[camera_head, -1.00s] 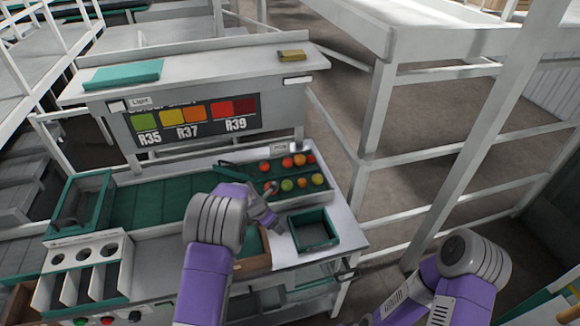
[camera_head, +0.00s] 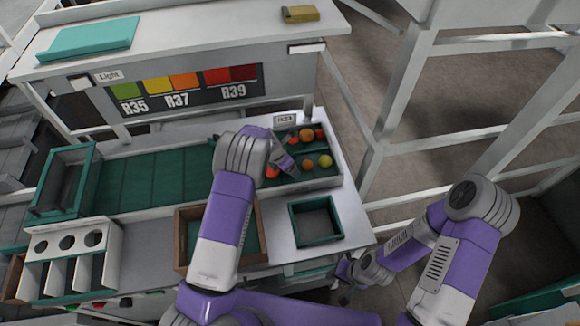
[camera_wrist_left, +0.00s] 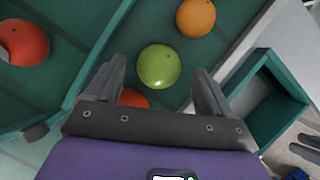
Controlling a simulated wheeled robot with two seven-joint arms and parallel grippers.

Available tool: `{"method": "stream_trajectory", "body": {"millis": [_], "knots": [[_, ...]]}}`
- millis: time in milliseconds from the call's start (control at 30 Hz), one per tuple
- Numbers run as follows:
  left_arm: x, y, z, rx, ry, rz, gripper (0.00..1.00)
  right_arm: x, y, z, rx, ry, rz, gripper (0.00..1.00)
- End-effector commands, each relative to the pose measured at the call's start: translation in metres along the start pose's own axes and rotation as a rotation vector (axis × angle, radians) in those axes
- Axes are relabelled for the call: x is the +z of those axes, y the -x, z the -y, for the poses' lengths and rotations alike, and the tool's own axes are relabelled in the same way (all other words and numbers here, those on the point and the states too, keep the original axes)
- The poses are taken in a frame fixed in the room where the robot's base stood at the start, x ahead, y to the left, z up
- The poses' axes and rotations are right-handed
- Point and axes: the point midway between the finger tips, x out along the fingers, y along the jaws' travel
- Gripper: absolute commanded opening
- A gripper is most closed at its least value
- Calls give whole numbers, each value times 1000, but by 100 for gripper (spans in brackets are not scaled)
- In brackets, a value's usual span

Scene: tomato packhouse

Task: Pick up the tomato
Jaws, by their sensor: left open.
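Several tomatoes lie in a green-lined tray (camera_head: 318,183) on the bench; a yellow-green one (camera_head: 325,161), an orange one (camera_head: 306,135) and a red one (camera_head: 272,171) show in the head view. My left gripper (camera_head: 290,162) is over this tray and hides part of it. In the left wrist view my left gripper (camera_wrist_left: 158,72) is open, with a green tomato (camera_wrist_left: 158,66) in view between its fingers and not gripped. An orange tomato (camera_wrist_left: 196,17) lies beyond it. A red one (camera_wrist_left: 132,98) is partly hidden by the gripper. My right gripper (camera_head: 348,283) is low, beyond the bench's right front corner.
An empty dark green box (camera_head: 318,238) stands on the white bench top in front of the tray. A wooden-sided crate (camera_head: 182,240) is partly behind my left arm. A raised shelf with a colour chart (camera_head: 190,88) runs behind. White frames stand at right.

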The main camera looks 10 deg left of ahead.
Motion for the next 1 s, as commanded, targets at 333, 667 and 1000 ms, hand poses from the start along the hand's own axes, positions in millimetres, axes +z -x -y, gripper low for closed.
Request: {"method": "stream_trajectory", "body": {"millis": [333, 667, 1000], "knots": [[0, -16, 0, 0, 1, 2, 82, 0, 0, 0, 0, 0, -1, 37], [0, -15, 0, 0, 1, 1, 40, 0, 0, 0, 0, 0, -1, 37], [3, -11, 0, 1, 0, 3, 39, 0, 0, 0, 0, 0, -1, 37]]}}
